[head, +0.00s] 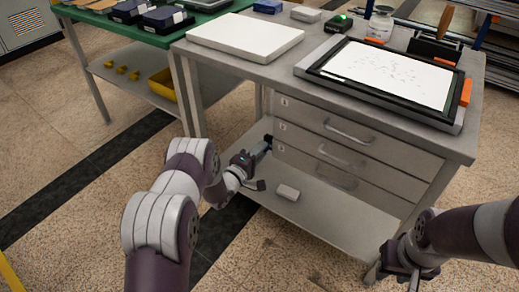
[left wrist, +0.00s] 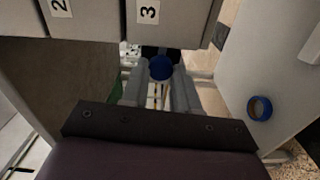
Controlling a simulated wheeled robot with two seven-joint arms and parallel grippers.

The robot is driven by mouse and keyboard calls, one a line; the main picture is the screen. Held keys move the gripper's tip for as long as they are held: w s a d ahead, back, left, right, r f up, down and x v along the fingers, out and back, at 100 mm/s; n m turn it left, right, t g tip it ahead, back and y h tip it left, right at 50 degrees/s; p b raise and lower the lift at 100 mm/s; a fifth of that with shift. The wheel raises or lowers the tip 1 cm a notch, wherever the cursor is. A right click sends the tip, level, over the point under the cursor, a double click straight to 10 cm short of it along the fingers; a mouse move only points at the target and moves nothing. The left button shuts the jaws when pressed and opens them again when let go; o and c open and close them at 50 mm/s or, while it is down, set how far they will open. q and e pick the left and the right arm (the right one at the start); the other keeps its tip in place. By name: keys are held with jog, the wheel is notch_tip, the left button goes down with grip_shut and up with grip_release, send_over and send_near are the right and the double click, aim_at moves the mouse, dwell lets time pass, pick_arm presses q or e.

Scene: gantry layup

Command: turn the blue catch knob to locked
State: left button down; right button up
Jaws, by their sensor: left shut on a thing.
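The blue catch knob (left wrist: 161,68) shows in the left wrist view beside the drawer labelled 3, between the ends of my left gripper's two grey fingers. My left gripper (left wrist: 162,88) is shut on the knob. In the head view my left gripper (head: 265,147) reaches in at the left side of the drawer unit (head: 345,146), and the knob is hidden there. The knob's pointer and any lock marks cannot be made out. My right gripper (head: 402,277) is low at the right, in front of the cart and away from the knob; its finger opening is unclear.
A small pale block (head: 288,192) lies on the cart's lower shelf (head: 325,209). A blue ring (left wrist: 259,108) shows right of the fingers in the left wrist view. A framed panel (head: 390,75) and a white slab (head: 245,36) lie on top. Floor in front is clear.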

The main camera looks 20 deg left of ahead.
pick_arm(q)
jog(key=shift+f+n, duration=0.1)
jog(key=shift+n, duration=0.4)
jog(key=c, duration=0.9)
grip_release()
jog(key=shift+o, duration=0.2)
jog(key=shift+s, duration=0.1)
jog(key=p+v, duration=0.4)
jog(key=v, duration=0.8)
jog(key=shift+s, duration=0.25)
jog(key=shift+a, duration=0.1)
